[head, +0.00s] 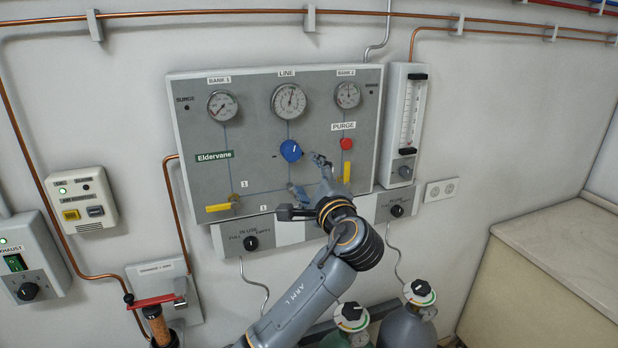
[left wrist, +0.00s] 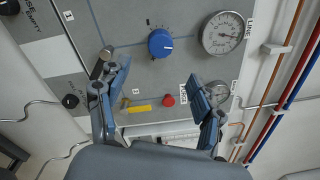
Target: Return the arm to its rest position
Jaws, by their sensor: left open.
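My left arm (head: 300,297) reaches up from the bottom of the head view to the grey gas panel (head: 255,125). My left gripper (head: 308,176) is in front of the panel, just below and right of the blue knob (head: 290,151). Its fingers are spread with nothing seen between them. In the left wrist view the open gripper (left wrist: 155,85) faces the panel, with the blue knob (left wrist: 160,43) beyond the fingertips. The fingers look apart from the knob. My right gripper is not in view.
Near the gripper are the red purge button (head: 346,144) and a yellow handle (head: 347,170); another yellow handle (head: 218,208) is lower left. A flowmeter (head: 408,125) is right of the panel. Gas cylinders (head: 405,328) stand below, beside the arm. A bench (head: 545,275) is at right.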

